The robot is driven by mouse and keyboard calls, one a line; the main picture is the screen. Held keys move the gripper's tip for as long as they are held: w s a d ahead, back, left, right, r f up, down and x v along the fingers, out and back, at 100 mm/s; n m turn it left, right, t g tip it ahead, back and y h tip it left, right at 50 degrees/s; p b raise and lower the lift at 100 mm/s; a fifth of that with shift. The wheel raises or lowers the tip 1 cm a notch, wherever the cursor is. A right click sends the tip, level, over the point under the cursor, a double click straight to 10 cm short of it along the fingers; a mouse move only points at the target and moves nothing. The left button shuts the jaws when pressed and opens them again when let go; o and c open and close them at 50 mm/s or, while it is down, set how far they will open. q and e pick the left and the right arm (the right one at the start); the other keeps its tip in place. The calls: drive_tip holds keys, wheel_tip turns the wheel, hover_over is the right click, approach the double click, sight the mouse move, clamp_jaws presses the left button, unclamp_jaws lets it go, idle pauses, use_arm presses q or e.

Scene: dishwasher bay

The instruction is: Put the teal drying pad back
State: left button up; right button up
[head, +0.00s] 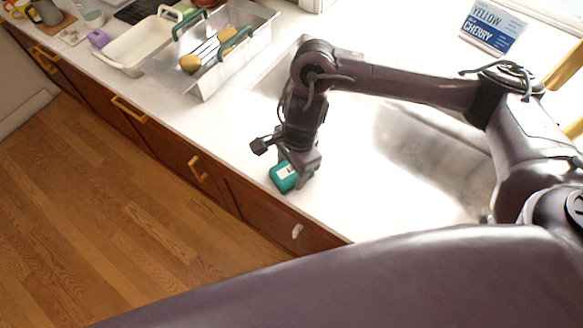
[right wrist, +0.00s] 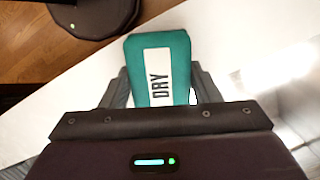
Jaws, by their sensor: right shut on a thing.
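The teal drying pad (head: 282,177) is at the front edge of the white counter in the head view, under my right gripper (head: 295,176). In the right wrist view the teal pad (right wrist: 158,62) carries a white label reading DRY and sits between the two fingers of my right gripper (right wrist: 160,92). The right gripper is shut on the pad. I cannot tell whether the pad's underside touches the counter. My left gripper does not show in either view.
A metal sink basin (head: 425,150) lies right of the gripper. A metal tray (head: 262,22) with teal handles holds sponge-like items, beside a white dish (head: 140,45). A sign reading YELLOW CHERRY (head: 490,28) stands at the back. Bare counter (head: 228,120) lies left of the gripper.

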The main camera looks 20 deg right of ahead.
drive_tip(key=shift+f, duration=0.2)
drive_tip(key=shift+f, duration=0.2)
drive_tip(key=o, duration=1)
drive_tip(key=shift+o, duration=0.2)
drive_tip(key=shift+r, duration=0.1)
drive_tip(key=shift+r, duration=0.25)
drive_tip(key=shift+w+d+r, duration=0.1)
drive_tip(key=shift+r, duration=0.25)
wheel_tip(320, 180, up, 11)
drive_tip(key=d, duration=0.1)
drive_tip(key=shift+w+d, duration=0.15)
drive_tip(key=shift+d, duration=0.15)
